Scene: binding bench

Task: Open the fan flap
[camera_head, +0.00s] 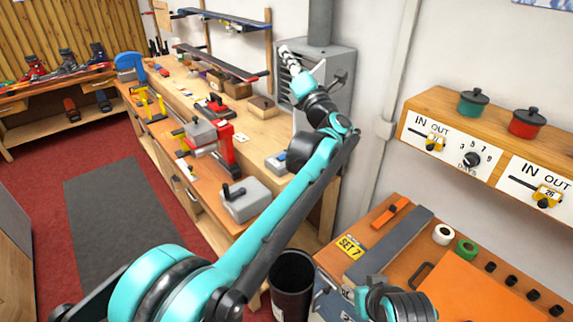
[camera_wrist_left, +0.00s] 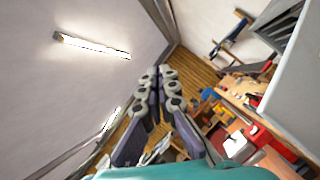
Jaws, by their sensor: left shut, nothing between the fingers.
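The fan housing (camera_head: 338,62) is a grey metal box on the back wall, with a round duct rising from its top. Slats show on its left face, partly behind my gripper, and a small dark lever (camera_head: 342,78) sticks out on its right side. My left gripper (camera_head: 285,52) is shut and empty in front of the slatted face; I cannot tell whether it touches. In the left wrist view its fingers (camera_wrist_left: 160,74) are together, with the grey housing (camera_wrist_left: 292,95) to the right.
The wooden bench (camera_head: 262,128) below carries clamps, a red-and-grey vise (camera_head: 222,145) and a grey box (camera_head: 245,200). A wall shelf (camera_head: 490,142) with two pots is at right. A black bin (camera_head: 292,280) stands on the floor beside an orange-topped bench (camera_head: 390,240).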

